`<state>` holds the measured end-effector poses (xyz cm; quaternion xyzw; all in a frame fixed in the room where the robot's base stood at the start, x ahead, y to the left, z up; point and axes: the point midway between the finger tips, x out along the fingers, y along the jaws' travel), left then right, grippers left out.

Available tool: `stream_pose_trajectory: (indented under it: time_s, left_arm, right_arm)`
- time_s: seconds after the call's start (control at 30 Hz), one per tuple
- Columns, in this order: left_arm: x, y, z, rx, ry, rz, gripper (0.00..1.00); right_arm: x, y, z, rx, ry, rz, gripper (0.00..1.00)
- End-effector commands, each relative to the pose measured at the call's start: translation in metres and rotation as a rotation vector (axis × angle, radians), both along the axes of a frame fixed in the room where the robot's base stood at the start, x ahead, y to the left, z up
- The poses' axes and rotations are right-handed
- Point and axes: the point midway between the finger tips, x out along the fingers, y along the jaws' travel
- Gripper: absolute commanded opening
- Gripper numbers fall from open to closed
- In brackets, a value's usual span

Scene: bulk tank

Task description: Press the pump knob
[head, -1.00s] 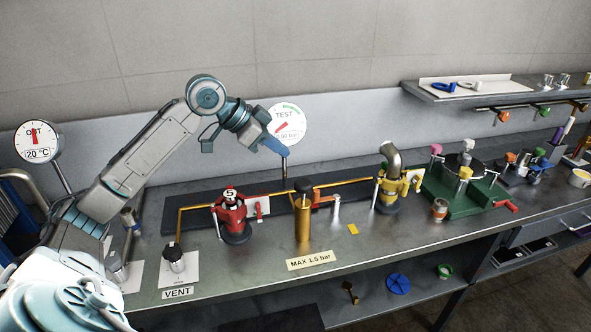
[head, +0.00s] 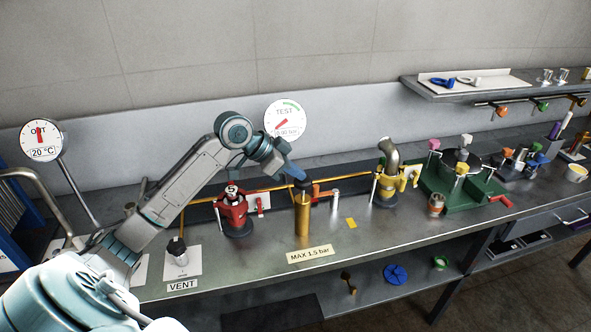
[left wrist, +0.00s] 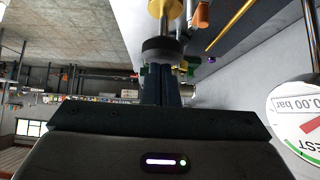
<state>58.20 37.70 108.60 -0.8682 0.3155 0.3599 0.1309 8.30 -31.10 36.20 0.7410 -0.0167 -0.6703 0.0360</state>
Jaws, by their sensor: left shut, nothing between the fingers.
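The pump is an upright brass cylinder (head: 302,216) on the bench, with a black knob (head: 304,184) on top. In the left wrist view, the black knob (left wrist: 165,48) sits on a short rod above the brass body (left wrist: 167,7). My left gripper (head: 298,179) is shut and empty, with its blue fingertips right at the knob's top. In the left wrist view the fingertips (left wrist: 164,67) meet the knob's outline; I cannot tell whether they touch it. The TEST gauge (head: 285,118) stands behind, and it also shows in the left wrist view (left wrist: 300,118), reading 0.00 bar. My right gripper is out of view.
A red valve (head: 234,211) stands left of the pump, and a yellow valve (head: 386,188) with a bent pipe stands right. A brass pipe (head: 345,183) runs behind. A black VENT knob (head: 177,247) is at front left. A MAX 1.5 bar label (head: 310,255) lies in front.

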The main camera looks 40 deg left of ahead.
Motion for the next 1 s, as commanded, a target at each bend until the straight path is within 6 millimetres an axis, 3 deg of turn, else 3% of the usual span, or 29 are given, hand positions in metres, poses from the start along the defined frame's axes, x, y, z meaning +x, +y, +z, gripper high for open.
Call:
stream_pose_trajectory:
  time_s: [0.2,0.47,0.83,1.0]
  left_arm:
    - [0.000,0.000,-0.002,-0.001,0.000,0.001,0.00]
    - [0.000,0.000,-0.035,0.000,0.003,0.001,0.00]
    - [-0.001,0.000,-0.035,-0.001,0.007,0.001,0.00]
    - [0.000,0.001,-0.020,0.000,0.005,0.002,0.00]
  right_arm:
    - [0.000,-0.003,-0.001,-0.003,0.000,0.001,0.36]
    - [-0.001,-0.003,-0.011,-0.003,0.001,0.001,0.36]
    - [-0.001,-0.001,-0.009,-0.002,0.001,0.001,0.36]
    - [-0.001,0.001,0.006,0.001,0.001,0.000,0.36]
